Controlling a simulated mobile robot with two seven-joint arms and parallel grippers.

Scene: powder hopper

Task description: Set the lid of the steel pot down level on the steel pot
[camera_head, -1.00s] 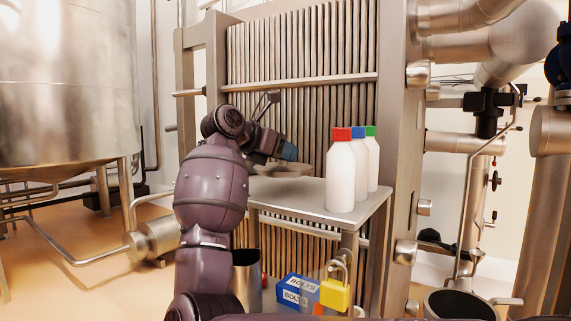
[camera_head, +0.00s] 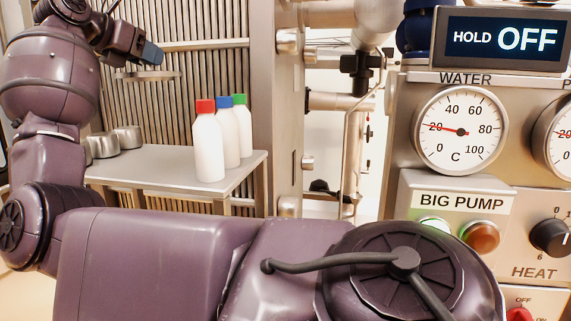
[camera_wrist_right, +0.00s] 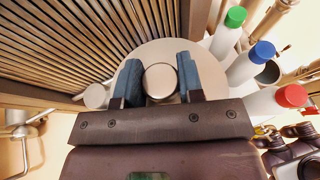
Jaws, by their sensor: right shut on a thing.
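My right gripper (camera_head: 150,58) hangs above the steel table at the left of the head view. Its blue fingers are shut on the round knob of the pot lid (camera_head: 150,75). The lid is a flat steel disc, held about level in the air, above the height of the bottle caps. In the right wrist view the gripper (camera_wrist_right: 160,82) has the knob between its fingers, with the lid (camera_wrist_right: 150,54) beyond. A steel pot (camera_head: 127,138) stands on the table below, beside another steel vessel (camera_head: 103,146), partly hidden by my arm. My left gripper is out of view.
Three white bottles with red (camera_head: 207,150), blue (camera_head: 227,140) and green caps stand on the table (camera_head: 180,172), right of the pots. A ribbed plate stack (camera_head: 200,75) rises behind. A control panel (camera_head: 460,195) with gauges is at right.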

